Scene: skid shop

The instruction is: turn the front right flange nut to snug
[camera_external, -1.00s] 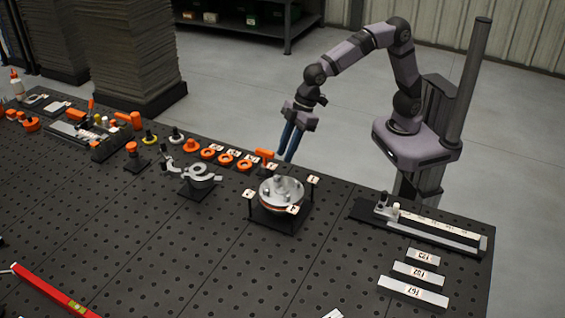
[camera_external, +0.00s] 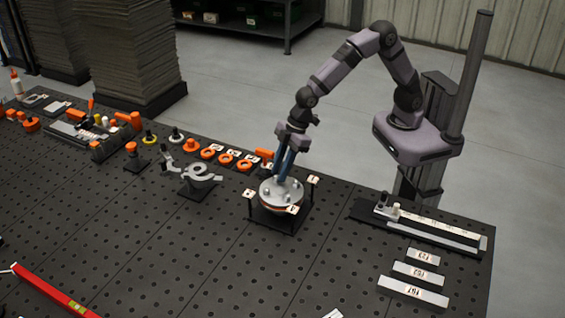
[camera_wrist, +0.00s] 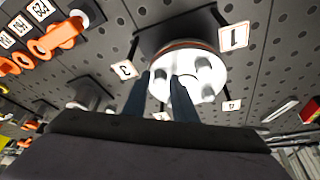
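The round metal flange (camera_external: 281,205) sits on a dark stand with numbered tags, right of centre on the bench. Several grey nuts or studs stand on its top. In the wrist view the flange (camera_wrist: 191,51) shows as a white disc with an orange band beneath its rim. My gripper (camera_external: 280,180) points down at the flange top, its blue fingers at or just above its far side. In the wrist view the two fingers (camera_wrist: 162,76) are apart, with pale flange surface between them. I cannot tell whether they touch a nut; they partly hide the nuts.
A grey clamp-like fixture (camera_external: 196,178) stands left of the flange. Orange rings (camera_external: 226,159) and tagged parts line the bench's back edge. A long scale fixture (camera_external: 420,227) and numbered bars (camera_external: 413,292) lie to the right. The bench front is mostly clear.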

